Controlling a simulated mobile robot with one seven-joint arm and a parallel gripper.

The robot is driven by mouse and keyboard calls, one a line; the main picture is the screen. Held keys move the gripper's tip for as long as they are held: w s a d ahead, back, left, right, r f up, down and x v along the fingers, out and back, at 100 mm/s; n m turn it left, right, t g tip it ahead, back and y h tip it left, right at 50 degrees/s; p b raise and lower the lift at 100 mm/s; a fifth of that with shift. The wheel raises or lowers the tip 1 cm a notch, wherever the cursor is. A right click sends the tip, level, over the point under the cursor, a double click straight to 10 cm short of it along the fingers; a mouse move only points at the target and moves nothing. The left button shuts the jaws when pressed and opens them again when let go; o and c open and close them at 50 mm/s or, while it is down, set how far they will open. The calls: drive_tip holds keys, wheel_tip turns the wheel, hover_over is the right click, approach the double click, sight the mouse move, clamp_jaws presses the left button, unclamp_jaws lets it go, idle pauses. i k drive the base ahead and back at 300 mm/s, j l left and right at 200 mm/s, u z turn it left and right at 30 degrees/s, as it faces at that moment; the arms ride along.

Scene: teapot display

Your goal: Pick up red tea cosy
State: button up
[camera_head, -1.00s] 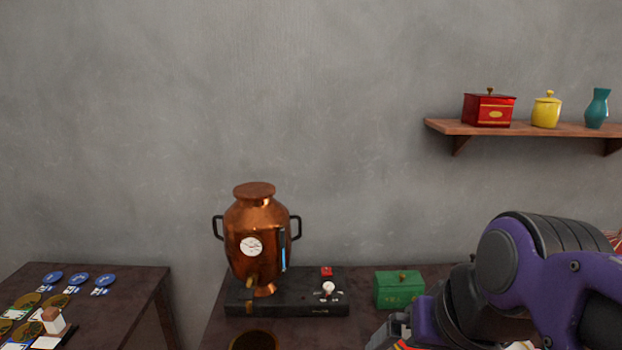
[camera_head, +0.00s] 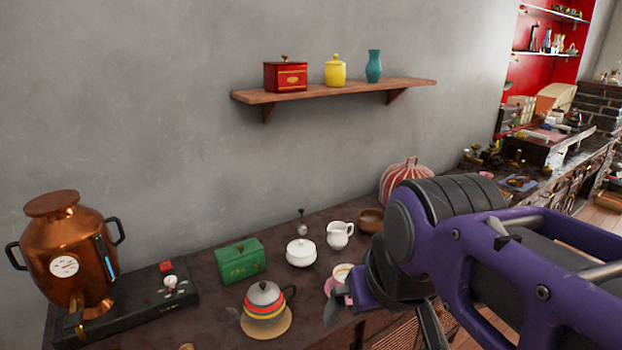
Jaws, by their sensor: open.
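The red tea cosy (camera_head: 407,177) is a red and pale striped, ribbed dome at the back of the table against the wall. Its lower right part is hidden behind my arm. My gripper (camera_head: 388,312) is in the lower right of the view, nearer to the camera than the cosy and apart from it. Its fingers point down and are spread open, with nothing seen between them.
A striped teapot (camera_head: 265,302) stands on a round mat. Nearby are a green box (camera_head: 240,262), a white sugar bowl (camera_head: 301,252), a white jug (camera_head: 340,235) and a brown bowl (camera_head: 371,220). A copper urn (camera_head: 70,255) stands left. A wall shelf (camera_head: 350,91) hangs above.

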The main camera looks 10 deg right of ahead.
sight(398, 172)
drive_tip(key=k+l+z, duration=0.1)
drive_tip(key=z, duration=0.3)
drive_tip(key=l+z, duration=0.2)
drive_tip(key=z, duration=0.2)
drive_tip(key=u, duration=1.3)
drive_tip(key=z, duration=1.3)
drive_tip(key=i+l+u, duration=0.15)
drive_tip(key=u, duration=0.35)
drive_tip(key=i+l+u, duration=0.1)
drive_tip(key=l+u, duration=0.2)
drive_tip(key=u, duration=0.15)
drive_tip(key=i+l+u, duration=0.2)
drive_tip(key=l, duration=0.2)
drive_tip(key=l+u, duration=0.15)
drive_tip(key=l, duration=0.25)
